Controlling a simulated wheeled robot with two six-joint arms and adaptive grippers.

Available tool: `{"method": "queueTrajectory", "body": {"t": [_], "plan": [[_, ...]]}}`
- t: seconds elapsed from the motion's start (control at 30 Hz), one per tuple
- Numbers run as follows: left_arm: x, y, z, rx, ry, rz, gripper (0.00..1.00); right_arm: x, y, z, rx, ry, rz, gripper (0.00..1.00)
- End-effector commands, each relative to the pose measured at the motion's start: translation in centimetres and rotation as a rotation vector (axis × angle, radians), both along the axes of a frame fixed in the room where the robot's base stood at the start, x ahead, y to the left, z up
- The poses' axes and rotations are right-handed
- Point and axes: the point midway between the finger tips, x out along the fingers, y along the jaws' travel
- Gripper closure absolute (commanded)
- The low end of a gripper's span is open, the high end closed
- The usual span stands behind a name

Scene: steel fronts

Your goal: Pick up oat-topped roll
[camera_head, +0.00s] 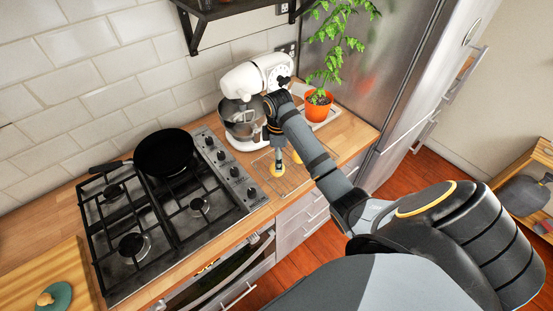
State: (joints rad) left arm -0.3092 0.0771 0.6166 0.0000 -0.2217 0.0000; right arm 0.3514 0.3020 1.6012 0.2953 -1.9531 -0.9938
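My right gripper (287,163) points down over the counter beside the stand mixer, at a wire rack (268,180). I cannot make out a roll under or behind the gripper; my arm hides part of that spot. A small tan item, possibly a roll, lies on a teal plate (64,292) at the bottom left, too small to show any oats. My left gripper is not in view.
A white stand mixer (250,85) with a steel bowl is close by my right gripper. A black pan (164,151) sits on the gas hob (124,272). A potted plant (318,103) stands near the steel fridge (385,60). A wooden board (30,262) lies at left.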

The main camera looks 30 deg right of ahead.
Motion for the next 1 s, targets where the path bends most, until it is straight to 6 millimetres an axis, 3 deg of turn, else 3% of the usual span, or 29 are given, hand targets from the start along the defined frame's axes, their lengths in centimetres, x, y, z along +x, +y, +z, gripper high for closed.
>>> {"method": "queueTrajectory", "body": {"t": [0.13,0.33,0.67,0.87,1.0], "plan": [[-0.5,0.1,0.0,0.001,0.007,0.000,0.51,1.7,-1.1,2.3,0.024,0.028,0.087,0.20],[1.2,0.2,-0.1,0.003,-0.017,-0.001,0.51,1.9,-1.3,2.4,0.032,0.038,0.113,0.20],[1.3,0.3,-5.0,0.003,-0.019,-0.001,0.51,1.8,-1.1,-2.7,0.031,0.037,0.111,0.20],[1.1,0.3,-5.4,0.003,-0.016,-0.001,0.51,1.7,-1.1,-3.0,0.031,0.036,0.110,0.20],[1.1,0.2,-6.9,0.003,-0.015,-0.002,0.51,1.7,-0.7,-5.2,0.032,0.038,0.110,0.20]]}}
